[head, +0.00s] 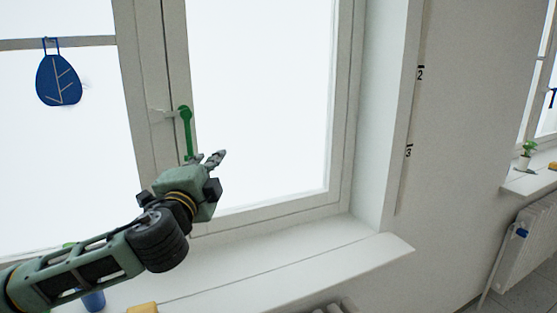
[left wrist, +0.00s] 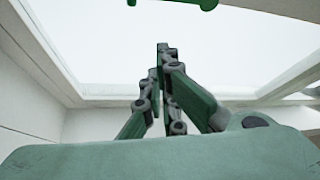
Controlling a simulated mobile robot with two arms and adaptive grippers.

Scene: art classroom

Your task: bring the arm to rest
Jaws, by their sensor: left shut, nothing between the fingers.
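My left gripper (head: 216,159) is in front of the window, with its arm coming in from the lower left. It is shut and empty, and in the left wrist view its fingertips (left wrist: 163,50) meet. The green window handle (head: 186,132) points down on the window frame, just above and behind the gripper in the head view. A green bar, seemingly the same handle (left wrist: 205,4), shows at the top edge of the left wrist view, apart from the fingertips. My right gripper is in neither view.
A white windowsill (head: 330,255) runs below the window. A blue cup (head: 94,301) and a yellow object (head: 143,308) are at its near left, partly hidden. A blue leaf ornament (head: 58,80) hangs at left. A potted plant (head: 528,150) and a radiator (head: 525,245) are at right.

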